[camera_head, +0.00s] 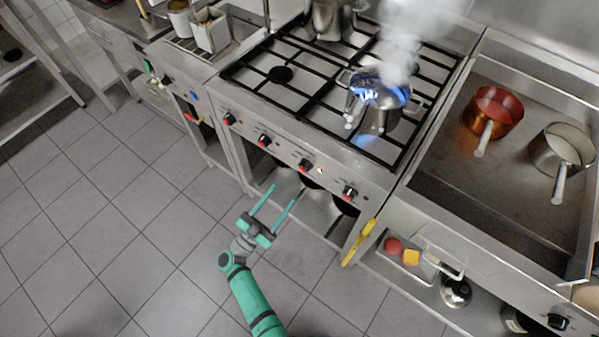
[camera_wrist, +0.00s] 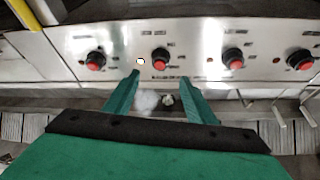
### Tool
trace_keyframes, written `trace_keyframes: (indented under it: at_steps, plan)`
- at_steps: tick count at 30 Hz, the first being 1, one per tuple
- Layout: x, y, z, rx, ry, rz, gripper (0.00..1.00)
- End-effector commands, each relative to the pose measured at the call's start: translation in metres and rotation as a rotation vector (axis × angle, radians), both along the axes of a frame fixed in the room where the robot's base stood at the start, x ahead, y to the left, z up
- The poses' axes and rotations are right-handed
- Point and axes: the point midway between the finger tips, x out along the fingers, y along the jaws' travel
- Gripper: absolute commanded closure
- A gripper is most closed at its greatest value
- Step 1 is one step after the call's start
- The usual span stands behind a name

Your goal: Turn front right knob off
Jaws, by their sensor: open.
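The stove front carries a row of black and red knobs. The rightmost knob (camera_head: 349,192) sits near the stove's right end; it shows at the left in the wrist view (camera_wrist: 96,60), which is turned around. The knob beside it (camera_head: 305,166) is just above the space between my fingertips in the wrist view (camera_wrist: 160,55). A small lit lamp (camera_head: 319,170) lies between these two. A steaming metal pot (camera_head: 379,80) stands over blue flames at the stove's right side. My gripper (camera_head: 283,194) is open and empty, in front of the panel and apart from the knobs. Knob settings are unclear.
Two more knobs (camera_head: 263,140) (camera_head: 229,118) sit further left. A yellow handle (camera_head: 359,242) hangs at the stove's right front corner. The tiled floor (camera_head: 150,220) is clear.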

Motion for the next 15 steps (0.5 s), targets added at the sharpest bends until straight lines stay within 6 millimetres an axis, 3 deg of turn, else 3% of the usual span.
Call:
trace_keyframes:
  at_steps: [15]
  plan:
    - [0.055,-0.048,0.03,0.001,-0.001,-0.004,0.49]
